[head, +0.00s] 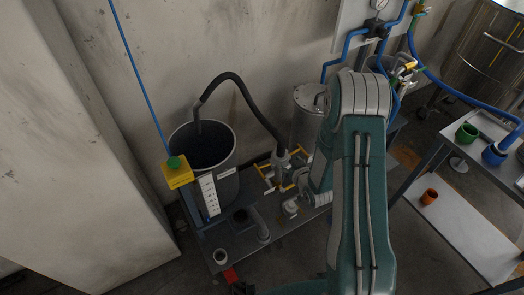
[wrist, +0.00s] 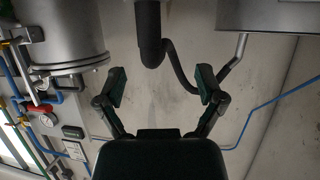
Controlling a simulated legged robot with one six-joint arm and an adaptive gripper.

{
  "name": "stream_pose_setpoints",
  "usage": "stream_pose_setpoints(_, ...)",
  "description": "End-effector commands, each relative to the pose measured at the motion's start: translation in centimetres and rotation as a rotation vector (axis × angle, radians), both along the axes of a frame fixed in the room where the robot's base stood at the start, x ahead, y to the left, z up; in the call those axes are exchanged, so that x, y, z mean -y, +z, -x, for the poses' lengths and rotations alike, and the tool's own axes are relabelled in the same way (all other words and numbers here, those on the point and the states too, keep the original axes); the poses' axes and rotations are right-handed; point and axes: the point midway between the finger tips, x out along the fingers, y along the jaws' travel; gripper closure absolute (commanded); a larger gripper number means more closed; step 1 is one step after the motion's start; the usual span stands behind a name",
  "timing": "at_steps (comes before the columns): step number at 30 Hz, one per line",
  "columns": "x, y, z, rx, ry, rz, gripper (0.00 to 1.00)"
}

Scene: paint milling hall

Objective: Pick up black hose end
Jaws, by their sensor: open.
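The black hose (head: 243,88) rises from the pump fittings (head: 284,165), arches over and comes down into the dark open bucket (head: 228,187). Its bucket end is a greyish tube (head: 197,116) at the rim; its tip is hidden inside. In the wrist view the hose (wrist: 177,73) curves from a thick vertical section at the top centre to the grey tube (wrist: 232,63) at the bucket (wrist: 262,17). My gripper (wrist: 162,84) is open and empty, its fingers spread apart. The hose appears beyond the fingers, not held. In the head view I cannot make out the fingertips.
A lidded metal tank (head: 307,118) stands right of the pump. A yellow box with a green button (head: 177,171) is beside the bucket. Blue pipes run along the wall. A side table (head: 470,128) on the right holds green and blue cups. An orange cup (head: 429,196) sits lower.

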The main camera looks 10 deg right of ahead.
Motion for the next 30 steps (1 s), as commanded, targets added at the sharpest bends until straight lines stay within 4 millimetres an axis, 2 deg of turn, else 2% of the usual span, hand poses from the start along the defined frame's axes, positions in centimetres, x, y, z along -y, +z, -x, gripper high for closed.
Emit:
stream_pose_setpoints(5,0.3,-0.8,-1.5,0.007,0.001,-0.009,0.12)
stream_pose_setpoints(10,-0.8,-1.9,-4.0,0.005,0.000,-0.004,0.12)
stream_pose_setpoints(15,-1.8,-2.4,-5.2,0.003,0.001,0.006,0.12)
stream_pose_setpoints(24,-1.8,-3.9,-9.0,0.004,0.000,0.001,0.12)
stream_pose_setpoints(30,-1.8,-4.2,-9.9,0.003,-0.001,-0.001,0.12)
